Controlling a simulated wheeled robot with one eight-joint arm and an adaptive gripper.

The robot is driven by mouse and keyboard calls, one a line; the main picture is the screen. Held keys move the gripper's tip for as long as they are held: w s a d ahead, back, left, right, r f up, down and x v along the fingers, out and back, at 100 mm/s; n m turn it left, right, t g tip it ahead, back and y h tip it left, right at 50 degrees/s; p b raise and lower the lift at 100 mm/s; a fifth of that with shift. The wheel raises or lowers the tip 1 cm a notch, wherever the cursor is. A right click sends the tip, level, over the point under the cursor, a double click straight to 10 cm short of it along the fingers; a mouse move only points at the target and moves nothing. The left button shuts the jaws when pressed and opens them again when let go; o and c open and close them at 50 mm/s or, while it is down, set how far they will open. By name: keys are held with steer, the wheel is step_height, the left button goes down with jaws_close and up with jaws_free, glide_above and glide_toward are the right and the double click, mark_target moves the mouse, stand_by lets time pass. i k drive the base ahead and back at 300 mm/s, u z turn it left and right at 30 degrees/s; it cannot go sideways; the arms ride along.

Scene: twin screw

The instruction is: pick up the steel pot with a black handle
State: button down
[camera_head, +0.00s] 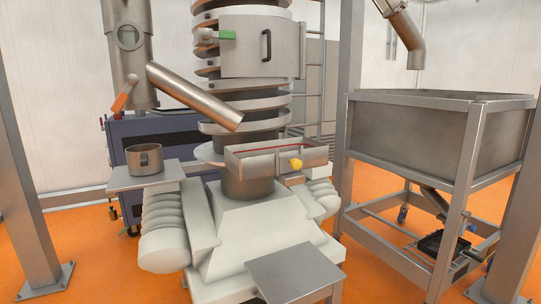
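A small steel pot (145,160) stands upright on a flat grey shelf (172,178) at the left of the central machine. It is open at the top. A dark handle shape shows at its side, too small to make out clearly. No gripper touches the pot. My gripper is not in view.
The spiral steel machine (255,200) stands right of the pot, with a slanted steel chute (195,97) above. A grey flat plate (295,275) is in front. A steel post (25,200) stands at left and a large steel bin (425,128) at right. Orange floor shows between them.

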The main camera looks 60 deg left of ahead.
mark_target(143, 160)
steer(key=u, duration=3.3)
